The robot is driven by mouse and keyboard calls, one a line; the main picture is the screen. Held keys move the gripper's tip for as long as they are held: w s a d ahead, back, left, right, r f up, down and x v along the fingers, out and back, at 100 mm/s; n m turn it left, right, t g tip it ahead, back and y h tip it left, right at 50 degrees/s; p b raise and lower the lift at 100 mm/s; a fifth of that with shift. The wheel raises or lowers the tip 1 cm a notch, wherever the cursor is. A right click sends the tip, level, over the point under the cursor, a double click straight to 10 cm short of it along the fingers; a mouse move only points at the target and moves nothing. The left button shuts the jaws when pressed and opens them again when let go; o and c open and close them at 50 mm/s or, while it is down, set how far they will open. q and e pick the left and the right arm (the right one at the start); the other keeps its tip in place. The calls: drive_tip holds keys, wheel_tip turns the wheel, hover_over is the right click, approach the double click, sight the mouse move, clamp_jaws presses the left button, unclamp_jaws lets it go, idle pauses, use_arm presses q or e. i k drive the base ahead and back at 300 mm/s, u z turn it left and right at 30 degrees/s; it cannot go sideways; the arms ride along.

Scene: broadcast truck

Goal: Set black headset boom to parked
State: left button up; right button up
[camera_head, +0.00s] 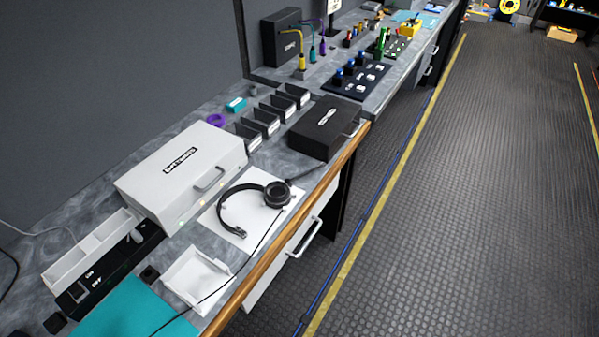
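The black headset (224,207) lies on a white sheet (212,222) on the grey counter, near the wooden front edge. Its round ear cup (277,194) is at the right end of the curved headband. A thin dark boom (305,184) seems to reach out from the ear cup to the right, toward the counter edge. A thin black cable (255,250) runs from the headset down to the lower left. Neither of my grippers is in view.
A white case (150,175) stands behind the headset, and a black box (322,130) stands beyond it to the right. A white tray (196,275) and a teal mat (130,312) lie nearer. The floor (470,200) at right is clear.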

sight(321, 166)
drive_tip(key=k, duration=0.65)
drive_tip(key=z, duration=0.4)
drive_tip(key=i, duration=1.3)
drive_tip(key=u, duration=0.6)
